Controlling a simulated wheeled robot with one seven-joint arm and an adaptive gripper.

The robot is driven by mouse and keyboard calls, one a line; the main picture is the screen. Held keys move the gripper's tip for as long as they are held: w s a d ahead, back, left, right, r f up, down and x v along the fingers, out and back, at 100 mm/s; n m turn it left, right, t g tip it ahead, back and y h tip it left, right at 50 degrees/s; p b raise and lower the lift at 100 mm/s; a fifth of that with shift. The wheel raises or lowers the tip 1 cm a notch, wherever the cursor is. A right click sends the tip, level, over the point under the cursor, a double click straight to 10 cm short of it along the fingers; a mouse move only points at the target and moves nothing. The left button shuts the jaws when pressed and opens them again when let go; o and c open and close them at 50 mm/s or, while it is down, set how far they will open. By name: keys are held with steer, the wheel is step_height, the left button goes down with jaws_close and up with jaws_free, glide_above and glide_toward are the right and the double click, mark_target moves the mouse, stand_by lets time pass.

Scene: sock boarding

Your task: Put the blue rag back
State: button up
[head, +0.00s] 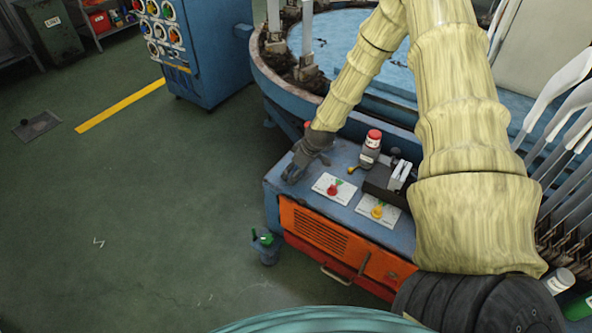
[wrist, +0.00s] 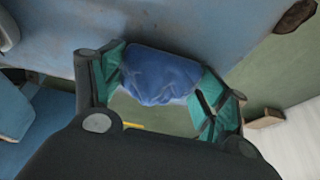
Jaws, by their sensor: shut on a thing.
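The blue rag (wrist: 160,76) is bunched between the green-padded fingers of my gripper (wrist: 163,84) in the wrist view. My gripper is shut on it. In the head view my gripper (head: 295,172) is low over the left end of the blue cabinet top (head: 282,188). The rag cannot be made out there, hidden by the gripper. I cannot tell whether the rag touches the cabinet top.
A red-capped can (head: 371,148), a black holder (head: 384,182) and two white cards with a red knob (head: 333,190) and a yellow knob (head: 377,211) stand right of my gripper. A round blue machine (head: 270,75) is behind.

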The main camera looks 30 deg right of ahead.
steer(key=shift+f, duration=0.15)
steer(key=o, duration=1)
steer(key=shift+o, duration=0.2)
steer(key=p+v, duration=0.2)
steer(key=v, duration=1)
steer(key=s+a+f+m+g+h, duration=0.1)
steer(key=s+a+f+m+g, duration=0.15)
steer(key=s+a+f, duration=1.25)
steer(key=s+a+f+m+g, duration=0.1)
steer(key=s+a+f, duration=0.1)
steer(key=s, duration=0.7)
steer(key=s+a+f+m, duration=0.1)
steer(key=s+a, duration=0.4)
steer(key=s, duration=0.5)
steer(key=shift+s+a+f+g+h, duration=0.3)
steer(key=shift+f+g+h, duration=0.1)
steer(key=shift+f, duration=0.1)
